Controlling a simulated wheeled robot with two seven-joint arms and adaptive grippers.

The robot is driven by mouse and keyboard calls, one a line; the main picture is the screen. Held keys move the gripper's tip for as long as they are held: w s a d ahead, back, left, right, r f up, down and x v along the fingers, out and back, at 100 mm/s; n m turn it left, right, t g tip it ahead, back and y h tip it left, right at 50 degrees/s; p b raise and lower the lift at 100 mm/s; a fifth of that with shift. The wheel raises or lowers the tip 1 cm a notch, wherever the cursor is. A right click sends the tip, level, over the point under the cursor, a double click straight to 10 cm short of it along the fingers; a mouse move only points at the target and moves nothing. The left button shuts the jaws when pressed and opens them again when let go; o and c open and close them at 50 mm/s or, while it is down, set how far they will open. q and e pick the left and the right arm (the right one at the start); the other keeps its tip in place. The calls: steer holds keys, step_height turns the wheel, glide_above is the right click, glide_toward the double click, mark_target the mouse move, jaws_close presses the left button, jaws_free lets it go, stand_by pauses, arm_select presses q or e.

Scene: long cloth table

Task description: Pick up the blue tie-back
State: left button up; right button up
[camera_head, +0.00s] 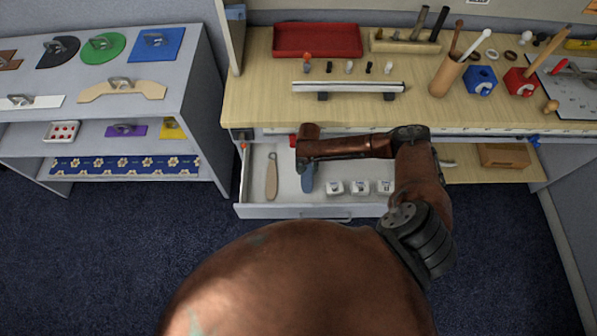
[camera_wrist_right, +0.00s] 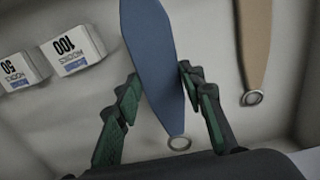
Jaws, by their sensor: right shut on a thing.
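The blue tie-back (camera_head: 307,181) lies in the open drawer (camera_head: 287,211), partly under my right forearm. In the wrist view the blue tie-back (camera_wrist_right: 152,50) is a long flat strip with a metal ring at its narrow end. My right gripper (camera_wrist_right: 158,80) has its green-padded fingers on either side of the strip near the ring end and is shut on it. In the head view my own arm mostly hides this gripper. My left gripper is in neither view.
A tan tie-back (camera_head: 271,177) lies to the left in the drawer. Small white labelled boxes (camera_head: 359,187) stand to the right. The worktop (camera_head: 260,95) above holds a red tray (camera_head: 317,40), a rail and tools. A grey shelf unit (camera_head: 215,110) stands left.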

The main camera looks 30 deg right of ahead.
steer(key=s+d, duration=0.6)
steer(key=d, duration=0.6)
steer(key=shift+d, duration=0.4)
steer(key=shift+s, duration=0.1)
